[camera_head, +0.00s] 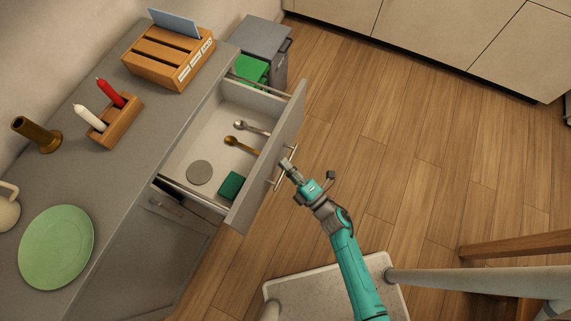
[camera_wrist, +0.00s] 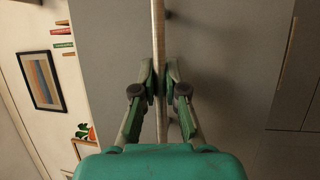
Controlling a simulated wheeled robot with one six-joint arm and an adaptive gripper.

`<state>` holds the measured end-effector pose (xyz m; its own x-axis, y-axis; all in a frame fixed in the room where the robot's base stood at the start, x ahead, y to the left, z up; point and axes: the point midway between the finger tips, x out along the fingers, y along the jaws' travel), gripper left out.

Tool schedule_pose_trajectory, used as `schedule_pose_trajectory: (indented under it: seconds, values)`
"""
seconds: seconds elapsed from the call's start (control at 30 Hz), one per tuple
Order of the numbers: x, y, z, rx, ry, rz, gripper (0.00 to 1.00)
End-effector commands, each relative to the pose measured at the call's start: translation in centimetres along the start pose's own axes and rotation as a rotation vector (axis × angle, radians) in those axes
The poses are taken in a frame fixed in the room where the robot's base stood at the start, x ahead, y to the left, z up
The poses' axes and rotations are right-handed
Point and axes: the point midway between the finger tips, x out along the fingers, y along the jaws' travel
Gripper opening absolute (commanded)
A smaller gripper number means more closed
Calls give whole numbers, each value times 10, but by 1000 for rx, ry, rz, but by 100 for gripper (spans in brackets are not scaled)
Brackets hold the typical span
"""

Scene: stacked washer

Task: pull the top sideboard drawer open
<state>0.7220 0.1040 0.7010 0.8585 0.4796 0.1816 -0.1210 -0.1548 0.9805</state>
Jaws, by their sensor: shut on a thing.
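The top sideboard drawer (camera_head: 213,131) is pulled well out from the grey sideboard (camera_head: 75,185). Its bar handle (camera_head: 277,183) runs along the outside of the drawer front (camera_head: 268,160). My gripper (camera_head: 287,164) is at the middle of that handle in the head view. In the wrist view my gripper (camera_wrist: 160,80) has its two fingers closed on the pale handle bar (camera_wrist: 158,30). Inside the drawer are a silver spoon (camera_head: 252,127), a brown wooden spoon (camera_head: 241,146), a grey disc (camera_head: 199,172) and a dark green block (camera_head: 231,185).
On the sideboard top are a green plate (camera_head: 56,247), a candle holder (camera_head: 115,122) with red and white candles, a brass cup (camera_head: 37,134) and a wooden rack (camera_head: 168,57). A grey bin (camera_head: 265,40) stands beyond the drawer. Wooden floor (camera_head: 400,130) is clear to the right.

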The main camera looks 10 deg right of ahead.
Motion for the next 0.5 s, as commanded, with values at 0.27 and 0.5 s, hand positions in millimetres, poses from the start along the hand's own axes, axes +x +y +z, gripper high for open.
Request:
schedule_pose_trajectory:
  seconds: [0.27,0.5]
  values:
    - [0,-1,0,0,-1,-2,37]
    - [0,0,0,0,-1,-1,37]
